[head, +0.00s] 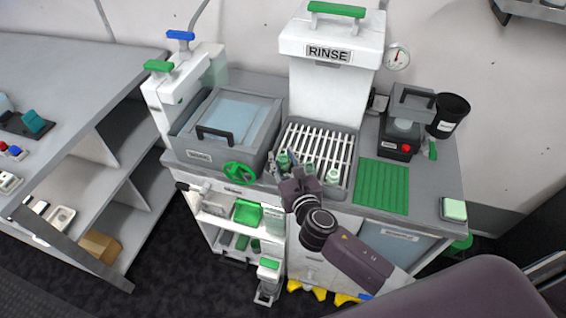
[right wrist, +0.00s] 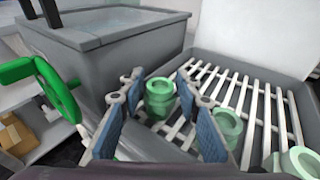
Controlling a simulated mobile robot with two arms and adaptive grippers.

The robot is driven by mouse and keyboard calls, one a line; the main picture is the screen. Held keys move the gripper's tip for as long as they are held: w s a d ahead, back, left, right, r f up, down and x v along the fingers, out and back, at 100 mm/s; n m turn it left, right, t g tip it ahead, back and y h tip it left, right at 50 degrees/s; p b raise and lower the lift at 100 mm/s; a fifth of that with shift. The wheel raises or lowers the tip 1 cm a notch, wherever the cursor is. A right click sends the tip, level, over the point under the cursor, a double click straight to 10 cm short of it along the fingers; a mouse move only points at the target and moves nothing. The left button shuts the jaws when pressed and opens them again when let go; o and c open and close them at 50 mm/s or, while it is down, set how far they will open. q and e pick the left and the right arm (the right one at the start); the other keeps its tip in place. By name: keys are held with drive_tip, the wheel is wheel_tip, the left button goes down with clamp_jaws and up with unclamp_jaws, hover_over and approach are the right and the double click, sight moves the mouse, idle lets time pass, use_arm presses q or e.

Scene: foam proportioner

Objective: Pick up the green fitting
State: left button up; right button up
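A green fitting (head: 283,162), a short ribbed cylinder, stands upright on the white slatted rack below the RINSE unit. It is the leftmost and darkest of the fittings there. In the right wrist view the green fitting (right wrist: 158,97) shows between the tips of my right gripper (right wrist: 160,82), with gaps on both sides. My right gripper (head: 290,168) is open, with blue-grey pads, and comes in from the front edge. Whether the pads reach fully around the fitting I cannot tell. My left gripper is not in view.
Paler green fittings (right wrist: 225,128) stand on the rack (right wrist: 255,105) just right of my right finger. A grey lidded basin (head: 228,122) and a green handwheel (head: 239,172) are on the left. A green ribbed mat (head: 382,186) lies clear on the right.

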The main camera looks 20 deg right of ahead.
drive_tip(key=c, duration=0.7)
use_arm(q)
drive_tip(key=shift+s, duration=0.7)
use_arm(e)
drive_tip(key=shift+c, duration=0.5)
